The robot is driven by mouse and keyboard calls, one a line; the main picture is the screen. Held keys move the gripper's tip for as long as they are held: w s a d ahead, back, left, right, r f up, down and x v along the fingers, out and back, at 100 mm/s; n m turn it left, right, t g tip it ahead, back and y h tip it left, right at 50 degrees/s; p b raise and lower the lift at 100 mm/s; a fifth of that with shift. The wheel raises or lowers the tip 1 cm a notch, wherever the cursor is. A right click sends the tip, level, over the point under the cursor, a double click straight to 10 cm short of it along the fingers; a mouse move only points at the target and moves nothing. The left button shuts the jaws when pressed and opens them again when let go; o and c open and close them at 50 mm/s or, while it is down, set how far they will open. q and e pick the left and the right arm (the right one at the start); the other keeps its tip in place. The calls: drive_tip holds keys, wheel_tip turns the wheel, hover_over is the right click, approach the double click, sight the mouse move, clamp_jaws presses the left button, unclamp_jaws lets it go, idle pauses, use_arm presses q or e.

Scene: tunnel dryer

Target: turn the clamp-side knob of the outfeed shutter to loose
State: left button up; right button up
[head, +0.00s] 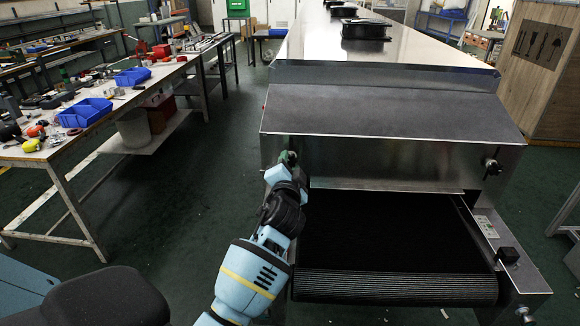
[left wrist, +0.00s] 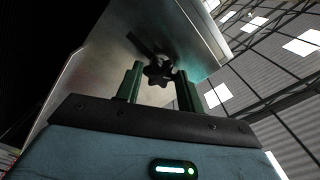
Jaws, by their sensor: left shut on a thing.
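The outfeed shutter (head: 390,112) is a grey metal hood across the dryer's end, above the dark belt opening. A black lobed knob (left wrist: 158,73) on its left side shows between my left gripper's fingers in the left wrist view. My left gripper (head: 288,158) is shut on this knob; in the head view the gripper mostly hides it. A second black knob (head: 491,166) sits at the shutter's right side, with nothing touching it. The pictures do not label which knob is clamp-side. My right gripper is out of view.
A dark conveyor belt (head: 390,232) with a front roller (head: 395,288) lies below the shutter. A small black box (head: 508,254) is on the right side rail. A cluttered workbench (head: 60,150) with blue bins stands left, with open green floor between.

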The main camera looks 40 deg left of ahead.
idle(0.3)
use_arm(q)
drive_tip(key=o, duration=1)
drive_tip(key=shift+v, duration=3.95)
